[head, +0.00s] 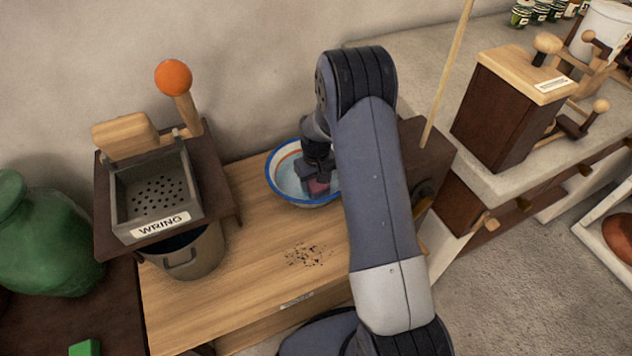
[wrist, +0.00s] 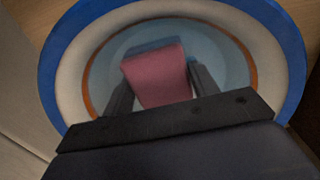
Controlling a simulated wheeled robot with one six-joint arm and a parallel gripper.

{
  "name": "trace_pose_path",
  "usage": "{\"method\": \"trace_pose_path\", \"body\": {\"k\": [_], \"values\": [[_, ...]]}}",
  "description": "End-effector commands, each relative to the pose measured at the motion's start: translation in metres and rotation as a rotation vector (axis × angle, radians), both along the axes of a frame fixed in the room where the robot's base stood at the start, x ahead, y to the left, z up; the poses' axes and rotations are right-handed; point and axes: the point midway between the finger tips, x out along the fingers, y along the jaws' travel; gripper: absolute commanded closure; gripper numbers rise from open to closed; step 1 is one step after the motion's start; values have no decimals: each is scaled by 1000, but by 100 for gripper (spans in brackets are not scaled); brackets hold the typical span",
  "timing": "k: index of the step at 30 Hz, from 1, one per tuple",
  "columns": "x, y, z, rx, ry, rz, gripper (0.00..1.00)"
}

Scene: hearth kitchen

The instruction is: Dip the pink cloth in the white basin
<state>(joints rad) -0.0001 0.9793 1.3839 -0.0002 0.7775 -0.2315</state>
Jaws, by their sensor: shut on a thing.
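The white basin (head: 272,183) has a blue rim and an orange ring inside, and holds pale blue water. It stands on the wooden counter near the wall, and fills much of the wrist view (wrist: 62,75). My gripper (head: 318,184) points down inside the basin. It is shut on the pink cloth (head: 318,187), a folded block between the two fingers in the wrist view (wrist: 157,75). The cloth is low over or in the water; I cannot tell how deep. My arm hides the basin's right side in the head view.
A wringer box labelled WRING (head: 155,190) with an orange-knobbed lever (head: 174,78) stands left, above a metal bucket (head: 190,255). Dark specks (head: 308,254) lie on the counter (head: 250,285). A green jar (head: 40,240) is far left. A wooden-topped dark box (head: 505,110) stands right.

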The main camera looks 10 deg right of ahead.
Motion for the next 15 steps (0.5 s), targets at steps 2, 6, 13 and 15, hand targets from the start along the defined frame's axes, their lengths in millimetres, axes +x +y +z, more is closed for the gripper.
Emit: {"method": "trace_pose_path", "body": {"k": [2,6,13,15], "values": [[0,0,0,0,0,0,66],[0,0,0,0,0,0,66],[0,0,-9,0,0,0,66],[0,0,-11,0,0,0,66]]}}
